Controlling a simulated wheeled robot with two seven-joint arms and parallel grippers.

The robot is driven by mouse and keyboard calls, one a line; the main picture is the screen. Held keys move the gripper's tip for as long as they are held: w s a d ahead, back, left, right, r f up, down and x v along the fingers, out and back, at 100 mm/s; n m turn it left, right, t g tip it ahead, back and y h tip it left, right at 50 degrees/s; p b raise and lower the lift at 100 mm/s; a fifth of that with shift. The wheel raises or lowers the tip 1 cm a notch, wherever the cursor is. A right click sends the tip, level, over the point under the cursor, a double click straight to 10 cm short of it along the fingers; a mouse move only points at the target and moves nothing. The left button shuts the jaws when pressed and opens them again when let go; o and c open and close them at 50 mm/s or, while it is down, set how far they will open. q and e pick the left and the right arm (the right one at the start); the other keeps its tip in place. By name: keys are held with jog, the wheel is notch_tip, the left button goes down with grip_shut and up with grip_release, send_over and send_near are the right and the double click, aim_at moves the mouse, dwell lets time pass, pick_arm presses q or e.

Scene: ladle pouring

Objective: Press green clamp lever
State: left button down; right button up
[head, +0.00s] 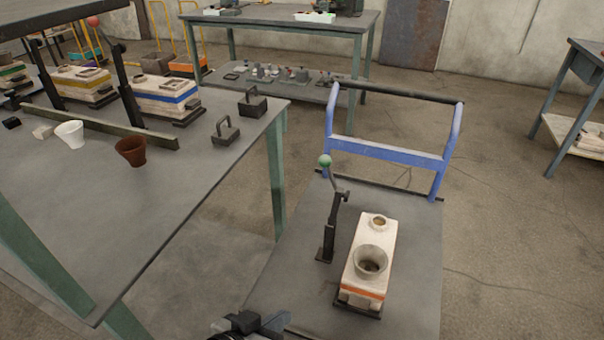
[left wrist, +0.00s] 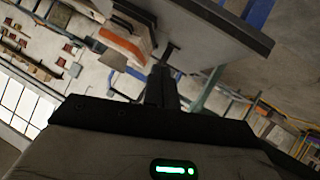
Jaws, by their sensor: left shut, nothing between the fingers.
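The green clamp lever (head: 325,161) has a round green knob on a thin arm. It stands raised on a dark clamp post (head: 328,235) on the cart. A pale mold (head: 368,262) with an orange stripe and a cup on top sits right of the post. The mold also shows tilted in the left wrist view (left wrist: 124,45). My left gripper (head: 268,324) is at the bottom edge of the head view, shut and empty, below and left of the mold and well apart from the green knob. It also shows in the left wrist view (left wrist: 161,84). My right gripper is not in view.
The cart top (head: 288,278) has bare room left of the post, and a blue handle frame (head: 385,155) rises at its far end. A grey table (head: 180,200) at left holds a white cup (head: 70,134), a brown cup (head: 131,151), dark weights (head: 226,131) and other molds.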

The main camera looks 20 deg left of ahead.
pick_arm(q)
jog(key=w+a+r+n+t+h+b, duration=0.2)
jog(key=w+a+r+n+t, duration=0.1)
jog(key=w+r+n, duration=0.3)
jog(key=w+a+r+n+t+h+b, duration=0.2)
jog(key=w+r+n, duration=0.4)
jog(key=n, duration=0.5)
notch_tip(320, 180, up, 3)
jog(key=shift+w+a+f+t+h, duration=0.2)
jog(key=shift+a+t+h, duration=0.2)
jog(key=shift+a+t, duration=0.45)
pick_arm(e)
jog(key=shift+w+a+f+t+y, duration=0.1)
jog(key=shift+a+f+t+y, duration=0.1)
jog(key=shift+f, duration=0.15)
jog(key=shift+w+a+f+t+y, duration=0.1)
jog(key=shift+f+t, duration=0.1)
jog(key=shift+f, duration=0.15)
pick_arm(q)
jog(key=p+x, duration=0.2)
jog(key=x, duration=0.8)
jog(key=shift+p, duration=0.35)
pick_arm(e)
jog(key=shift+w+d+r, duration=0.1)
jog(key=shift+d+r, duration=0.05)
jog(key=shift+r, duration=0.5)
pick_arm(q)
jog(key=shift+d+r, duration=0.1)
